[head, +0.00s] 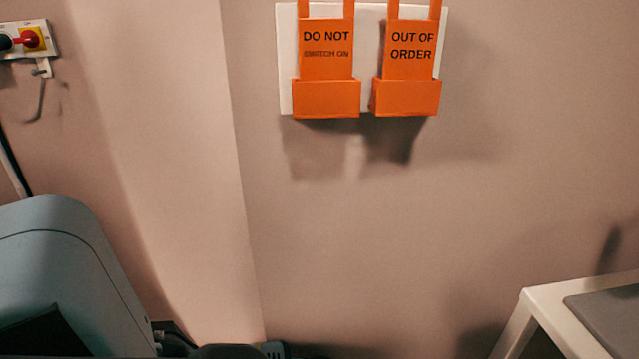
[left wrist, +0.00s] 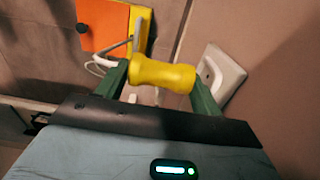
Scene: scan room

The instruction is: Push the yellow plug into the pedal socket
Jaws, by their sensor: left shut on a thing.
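In the left wrist view the yellow plug (left wrist: 163,76) lies crosswise between the two dark green fingers of my left gripper (left wrist: 162,82), which is shut on it. The plug is waisted, with wider ends. Just right of the right finger, a white socket plate (left wrist: 222,76) with a rounded opening sits on the wall. The finger partly covers it. The plug appears apart from this plate; I cannot tell whether it is the pedal socket. Neither the plug nor a gripper shows in the head view. My right gripper is not in view.
An orange panel (left wrist: 101,22) with a black knob and white and grey cables are beyond the plug. In the head view, orange tags (head: 326,60) hang on a white wall plate, a red switch (head: 28,39) is upper left, and a white table (head: 540,300) stands lower right.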

